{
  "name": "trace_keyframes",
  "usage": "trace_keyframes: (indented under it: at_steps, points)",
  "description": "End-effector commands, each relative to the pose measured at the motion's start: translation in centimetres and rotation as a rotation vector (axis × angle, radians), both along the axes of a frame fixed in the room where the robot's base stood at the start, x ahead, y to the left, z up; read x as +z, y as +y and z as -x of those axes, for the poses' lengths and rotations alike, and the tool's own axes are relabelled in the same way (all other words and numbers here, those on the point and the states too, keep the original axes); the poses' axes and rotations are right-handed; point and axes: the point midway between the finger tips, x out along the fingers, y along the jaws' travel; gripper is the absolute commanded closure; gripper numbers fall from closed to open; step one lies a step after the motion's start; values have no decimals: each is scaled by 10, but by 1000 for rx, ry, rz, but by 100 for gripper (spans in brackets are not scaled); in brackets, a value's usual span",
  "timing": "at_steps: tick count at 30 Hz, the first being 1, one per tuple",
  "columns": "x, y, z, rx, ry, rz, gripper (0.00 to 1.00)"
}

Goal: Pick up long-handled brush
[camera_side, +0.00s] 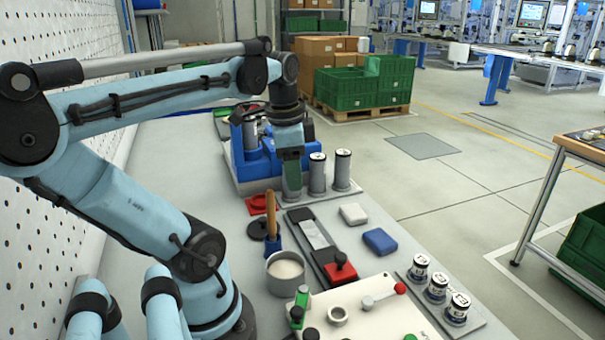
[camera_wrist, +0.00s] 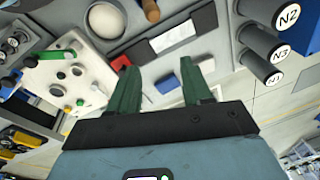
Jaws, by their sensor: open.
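The long-handled brush (camera_side: 271,214) stands about upright in the side view, its wooden handle up and its lower end in a small blue holder (camera_side: 273,246). In the wrist view, the end of its brown handle (camera_wrist: 151,11) shows at the top edge. The bristles cannot be made out. My gripper (camera_side: 291,188) is behind the brush and to its right in the side view, beside the grey canisters. In the wrist view, its two green fingers (camera_wrist: 158,72) are spread with nothing held between them. The brush is apart from them.
A metal pot (camera_side: 285,274) stands close in front of the brush. Grey canisters (camera_side: 342,169) and a blue fixture (camera_side: 247,155) stand around my gripper.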

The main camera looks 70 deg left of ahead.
Motion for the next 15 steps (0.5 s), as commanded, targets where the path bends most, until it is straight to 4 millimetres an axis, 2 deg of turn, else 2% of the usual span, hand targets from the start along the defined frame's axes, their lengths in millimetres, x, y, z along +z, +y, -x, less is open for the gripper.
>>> trace_keyframes:
  at_steps: [1, 3, 8, 11, 15]
  points:
    - [7, 10, 13, -11, 37, 15, 51]
    - [15, 18, 27, -45, 81, 39, 51]
    - [26, 25, 46, -96, 131, 80, 51]
    - [23, 26, 49, -107, 139, 88, 51]
    - [6, 26, 49, -110, 139, 88, 51]
